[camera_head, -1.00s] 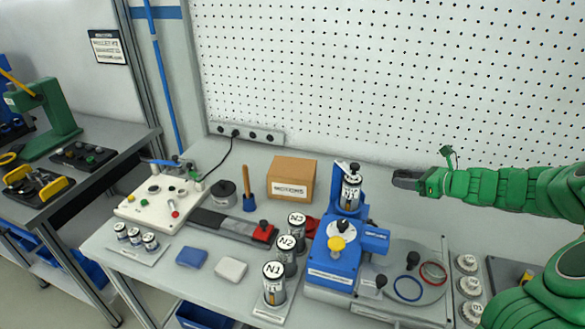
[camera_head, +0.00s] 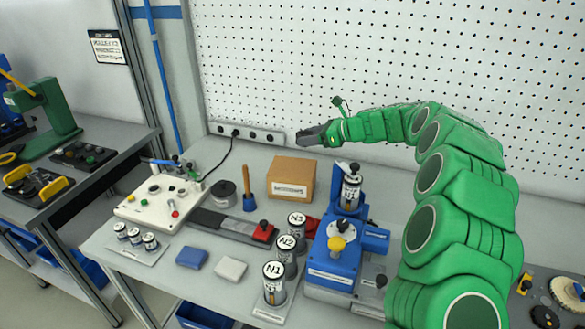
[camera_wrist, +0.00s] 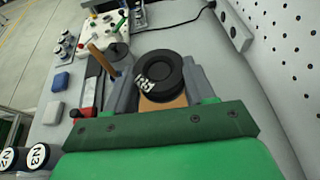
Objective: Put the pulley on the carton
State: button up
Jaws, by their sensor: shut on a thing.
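My gripper (camera_head: 308,138) is up at the back of the bench, above and slightly behind the carton in the head view. In the wrist view my gripper (camera_wrist: 160,78) is shut on a black round pulley (camera_wrist: 158,70) with white lettering, held between its grey fingers. The pulley cannot be made out in the head view. The brown cardboard carton (camera_head: 292,178) stands upright on the bench with a white label on its front. In the wrist view part of the carton (camera_wrist: 172,103) shows below the pulley, mostly hidden. I cannot tell how large the gap between them is.
A blue press fixture (camera_head: 338,250) stands right of the carton. N1, N2 and N3 canisters (camera_head: 285,243) stand in front. A wooden-handled tool (camera_head: 247,188) and dark round weight (camera_head: 223,192) are left. The pegboard wall (camera_head: 400,70) is close behind.

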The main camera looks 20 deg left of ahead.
aim_at(298, 135)
jog(key=a, duration=0.2)
jog(key=s+a, duration=0.1)
jog(key=shift+r+n+g, duration=0.3)
jog(key=shift+g, duration=0.1)
jog(key=shift+a+f, duration=0.15)
jog(key=shift+a, duration=0.1)
jog(key=shift+f, duration=4.8)
jog(key=shift+f, duration=0.15)
jog(key=o, duration=1.1)
jog(key=shift+d+r, duration=0.15)
jog(key=shift+r, duration=0.05)
jog(key=v, duration=1.1)
jog(key=shift+d+r, duration=0.1)
jog(key=shift+d, duration=0.25)
